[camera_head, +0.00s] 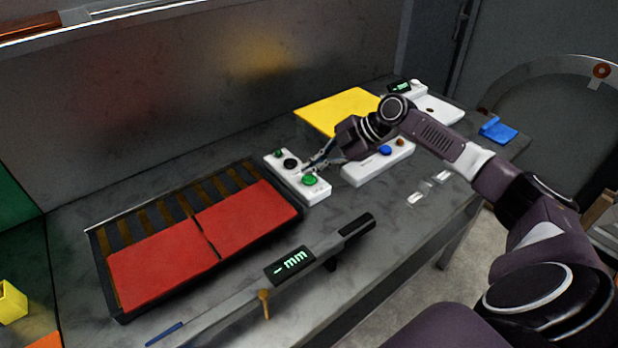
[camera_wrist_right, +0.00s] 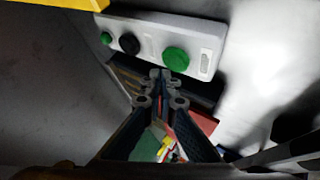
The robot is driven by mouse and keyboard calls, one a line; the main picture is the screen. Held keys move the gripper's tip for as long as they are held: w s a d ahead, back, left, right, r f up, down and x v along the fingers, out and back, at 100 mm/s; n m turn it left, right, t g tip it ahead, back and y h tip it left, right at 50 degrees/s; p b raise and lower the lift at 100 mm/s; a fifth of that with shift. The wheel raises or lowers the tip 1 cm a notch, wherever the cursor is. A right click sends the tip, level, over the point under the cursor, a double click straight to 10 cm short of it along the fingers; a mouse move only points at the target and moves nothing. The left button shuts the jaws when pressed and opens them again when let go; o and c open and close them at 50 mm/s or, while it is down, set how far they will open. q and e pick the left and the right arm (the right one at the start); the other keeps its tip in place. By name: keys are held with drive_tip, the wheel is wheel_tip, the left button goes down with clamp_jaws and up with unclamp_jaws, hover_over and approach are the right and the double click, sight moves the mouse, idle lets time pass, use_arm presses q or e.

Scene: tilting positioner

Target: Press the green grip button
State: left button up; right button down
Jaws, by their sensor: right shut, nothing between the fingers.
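A white control box (camera_head: 319,194) lies on the grey table, right of the red pads. It carries a large green button (camera_head: 310,180), a black knob (camera_head: 291,163) and a smaller green button (camera_head: 279,153). No readable label tells which is the grip button. My right gripper (camera_head: 305,171) is shut and empty, its tips close to the large green button. In the right wrist view the shut fingertips (camera_wrist_right: 161,75) are just below the large green button (camera_wrist_right: 176,58), which is fully visible. I cannot tell whether they touch the box. My left gripper is out of view.
A black tray with red pads (camera_head: 165,262) is at left. A caliper-like gauge (camera_head: 318,252) lies in front. A blue item (camera_head: 497,130) is at far right.

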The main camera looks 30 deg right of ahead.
sight(312, 178)
drive_tip(key=shift+f, duration=0.1)
idle(0.4)
drive_tip(key=shift+f+b, duration=0.35)
drive_tip(key=shift+b, duration=0.1)
drive_tip(key=shift+f+b, duration=0.4)
drive_tip(key=shift+f, duration=0.1)
idle(0.7)
drive_tip(key=shift+r, duration=0.15)
drive_tip(key=shift+r+p, duration=0.5)
drive_tip(key=shift+r, duration=0.3)
drive_tip(key=shift+r+p, duration=1.55)
drive_tip(key=shift+r, duration=1)
drive_tip(key=shift+f, duration=0.1)
